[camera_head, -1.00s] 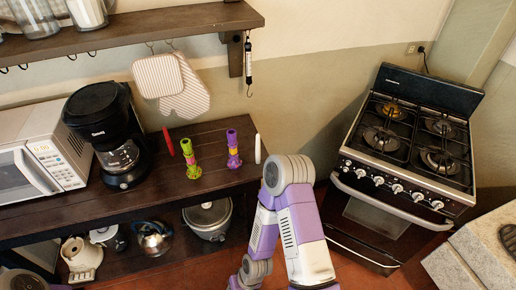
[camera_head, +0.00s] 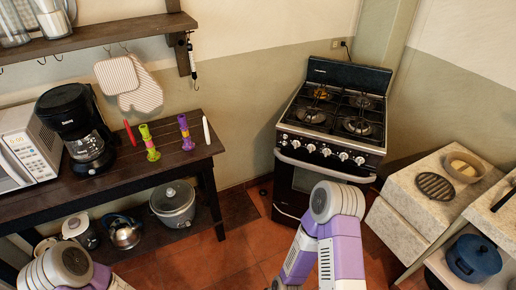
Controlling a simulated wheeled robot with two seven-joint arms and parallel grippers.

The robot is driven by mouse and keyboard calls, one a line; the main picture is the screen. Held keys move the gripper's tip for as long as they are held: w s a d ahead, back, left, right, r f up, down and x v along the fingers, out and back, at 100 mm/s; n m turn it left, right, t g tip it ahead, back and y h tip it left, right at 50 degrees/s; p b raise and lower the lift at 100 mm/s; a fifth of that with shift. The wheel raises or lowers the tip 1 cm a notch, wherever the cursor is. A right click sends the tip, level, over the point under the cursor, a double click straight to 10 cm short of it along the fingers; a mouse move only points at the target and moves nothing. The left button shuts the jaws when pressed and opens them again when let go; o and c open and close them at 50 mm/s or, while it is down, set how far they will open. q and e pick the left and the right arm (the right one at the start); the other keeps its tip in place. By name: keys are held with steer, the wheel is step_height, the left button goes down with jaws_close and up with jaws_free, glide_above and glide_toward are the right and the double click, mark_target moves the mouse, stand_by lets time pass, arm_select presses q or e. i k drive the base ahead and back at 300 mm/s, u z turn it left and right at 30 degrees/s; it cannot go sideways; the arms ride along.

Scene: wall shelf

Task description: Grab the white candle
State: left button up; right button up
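The white candle (camera_head: 206,130) stands upright near the right end of the dark wooden table (camera_head: 140,178). To its left stand a purple holder (camera_head: 186,133), a green holder (camera_head: 149,143) and a red candle (camera_head: 130,132). Nothing touches the white candle. Parts of both my arms show at the bottom, the left at the lower left and the right in the lower middle. Neither gripper shows, and both arms are apart from the candle.
A coffee maker (camera_head: 83,130) and a microwave (camera_head: 27,152) stand on the table's left. A shelf (camera_head: 105,35) with hanging mitts (camera_head: 132,82) is above. A stove (camera_head: 333,125) stands right of the table, with red floor between. A stone counter (camera_head: 410,205) is at right.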

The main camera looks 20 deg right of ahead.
mark_target(207, 140)
steer(key=u, duration=1.55)
steer(key=k, duration=0.1)
steer(key=z, duration=2.6)
steer(key=i, duration=0.85)
steer(key=u, duration=0.35)
